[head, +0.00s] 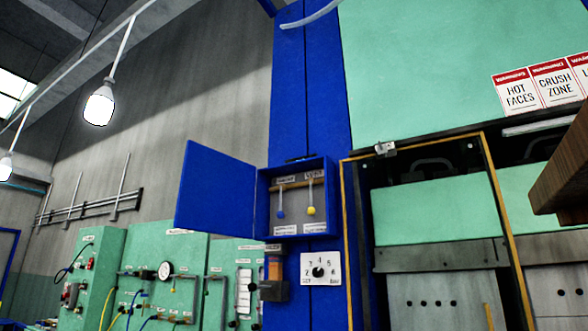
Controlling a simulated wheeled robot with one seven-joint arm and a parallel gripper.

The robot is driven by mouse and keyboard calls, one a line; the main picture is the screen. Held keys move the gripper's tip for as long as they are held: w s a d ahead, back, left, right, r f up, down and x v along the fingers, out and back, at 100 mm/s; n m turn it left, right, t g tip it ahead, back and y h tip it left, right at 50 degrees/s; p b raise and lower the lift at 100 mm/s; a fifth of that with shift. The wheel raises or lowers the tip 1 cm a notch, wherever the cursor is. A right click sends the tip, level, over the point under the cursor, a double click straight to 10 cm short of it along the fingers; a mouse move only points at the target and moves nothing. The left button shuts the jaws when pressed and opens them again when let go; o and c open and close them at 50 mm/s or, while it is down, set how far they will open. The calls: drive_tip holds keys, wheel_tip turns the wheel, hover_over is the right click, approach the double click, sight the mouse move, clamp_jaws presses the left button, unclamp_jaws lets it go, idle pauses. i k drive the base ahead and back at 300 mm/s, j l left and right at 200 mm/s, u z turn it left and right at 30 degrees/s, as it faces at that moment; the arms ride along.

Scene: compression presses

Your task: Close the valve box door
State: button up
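The blue valve box (331,200) is mounted on a blue column, right of the middle of the head view. Its blue door (215,192) stands wide open, swung out to the left from the box's left edge. Inside the box, a lever with a blue knob (281,214) and a lever with a yellow knob (311,211) hang below a brass-coloured pipe, with small labels around them. My gripper is not in view.
A white dial plate (320,268) and a dark switch unit (273,290) sit below the box. A yellow-edged press frame (351,240) stands close on the right. A brown block-like edge (562,170) juts in at the far right. Green panels (160,265) with gauges and hoses line the left.

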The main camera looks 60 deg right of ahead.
sight(216, 196)
drive_tip(key=z, duration=0.4)
drive_tip(key=i+j+z, duration=0.1)
drive_tip(key=z, duration=0.25)
drive_tip(key=j+z, duration=0.15)
drive_tip(key=z, duration=0.25)
drive_tip(key=i+j+z, duration=0.1)
drive_tip(key=z, duration=0.3)
drive_tip(key=j+z, duration=0.3)
drive_tip(key=j, duration=0.4)
drive_tip(key=i+j+z, duration=0.1)
drive_tip(key=j+z, duration=0.2)
drive_tip(key=j, duration=0.4)
drive_tip(key=k+j+z, duration=0.1)
drive_tip(key=j+z, duration=0.2)
drive_tip(key=j, duration=0.35)
drive_tip(key=k+j+z, duration=0.15)
drive_tip(key=j+z, duration=0.15)
drive_tip(key=j, duration=0.4)
drive_tip(key=k+j, duration=0.1)
drive_tip(key=j, duration=0.3)
drive_tip(key=k+j, duration=0.1)
drive_tip(key=j, duration=0.35)
drive_tip(key=k+j, duration=0.1)
drive_tip(key=j, duration=0.3)
drive_tip(key=k+j, duration=0.1)
drive_tip(key=j, duration=0.3)
drive_tip(key=k+j+z, duration=0.1)
drive_tip(key=j, duration=0.35)
drive_tip(key=k+j, duration=0.1)
drive_tip(key=j, duration=0.3)
